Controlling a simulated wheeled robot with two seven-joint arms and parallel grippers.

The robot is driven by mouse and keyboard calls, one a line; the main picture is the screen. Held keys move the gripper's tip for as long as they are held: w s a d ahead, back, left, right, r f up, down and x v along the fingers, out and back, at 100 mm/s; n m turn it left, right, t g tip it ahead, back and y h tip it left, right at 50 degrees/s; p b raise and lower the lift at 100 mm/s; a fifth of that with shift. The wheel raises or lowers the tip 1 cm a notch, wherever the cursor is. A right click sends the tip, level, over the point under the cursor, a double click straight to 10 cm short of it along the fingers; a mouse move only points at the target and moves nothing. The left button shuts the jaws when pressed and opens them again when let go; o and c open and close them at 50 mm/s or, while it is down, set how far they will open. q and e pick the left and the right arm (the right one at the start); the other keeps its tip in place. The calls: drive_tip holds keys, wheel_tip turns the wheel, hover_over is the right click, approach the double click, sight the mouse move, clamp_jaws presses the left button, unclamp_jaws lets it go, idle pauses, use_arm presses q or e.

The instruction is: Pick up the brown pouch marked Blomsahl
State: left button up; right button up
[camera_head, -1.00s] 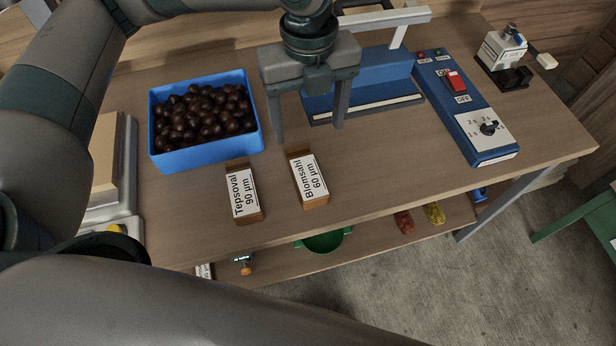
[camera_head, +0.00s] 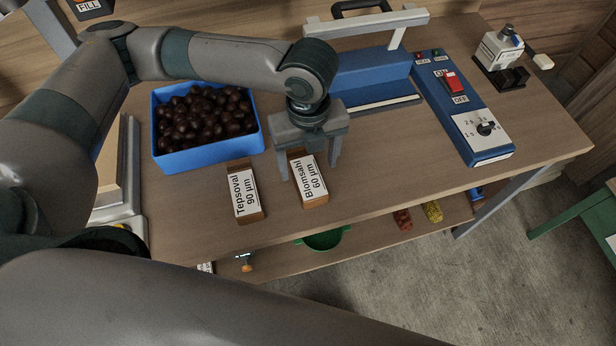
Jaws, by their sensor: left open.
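The brown pouch marked Blomsahl 60 µm (camera_head: 309,181) lies on the wooden table near its front edge, its white label facing up. My left gripper (camera_head: 308,172) is open above the far end of this pouch, one finger to its left and one to its right. I cannot tell whether the fingers touch the table. A second brown pouch, marked Tepsoval 90 µm (camera_head: 245,193), lies to the left of it. My right gripper is not in view.
A blue crate of chestnuts (camera_head: 210,156) stands at the back left. A blue sealing device (camera_head: 372,78) is behind the gripper, with a blue control box (camera_head: 487,157) to the right. A green bowl (camera_head: 324,240) sits on the lower shelf. The table right of the Blomsahl pouch is clear.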

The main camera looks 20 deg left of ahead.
sight(310, 180)
use_arm(q)
drive_tip(key=shift+f, duration=0.1)
drive_tip(key=shift+s+f, duration=0.1)
drive_tip(key=shift+f, duration=0.1)
drive_tip(key=f, duration=0.1)
drive_tip(key=f+p, duration=0.1)
drive_tip(key=f, duration=0.2)
drive_tip(key=shift+s+d+p, duration=0.25)
drive_tip(key=shift+p, duration=0.15)
drive_tip(key=shift+f, duration=0.35)
drive_tip(key=c, duration=1.3)
drive_tip(key=shift+o, duration=0.2)
drive_tip(key=shift+r, duration=0.2)
